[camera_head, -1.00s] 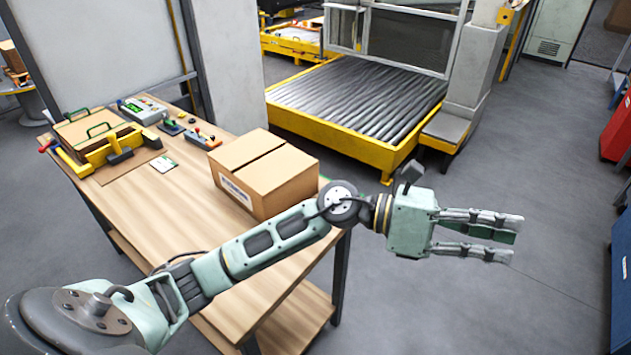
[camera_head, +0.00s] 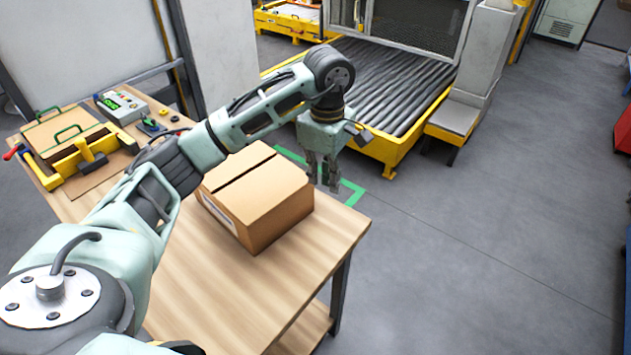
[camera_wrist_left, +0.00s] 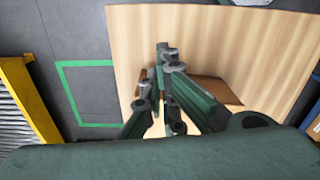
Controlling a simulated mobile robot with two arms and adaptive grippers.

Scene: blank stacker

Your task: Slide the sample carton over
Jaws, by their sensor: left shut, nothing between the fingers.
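The sample carton (camera_head: 258,195) is a closed brown cardboard box with a white label on its left-front side. It sits on the wooden table (camera_head: 205,300) near the table's right end. My left gripper (camera_head: 327,188) points down beside the carton's far right side, with its fingers shut and empty. I cannot tell whether the fingers touch the carton. In the left wrist view the shut fingers (camera_wrist_left: 167,58) partly hide a brown part of the carton (camera_wrist_left: 218,92). My right gripper is out of view.
A green outlined rectangle (camera_head: 353,192) lies on the grey floor just past the table's edge. A yellow-framed roller conveyor (camera_head: 400,90) stands behind. A yellow fixture (camera_head: 80,160) and a control box (camera_head: 122,105) occupy the table's far left. The table front is clear.

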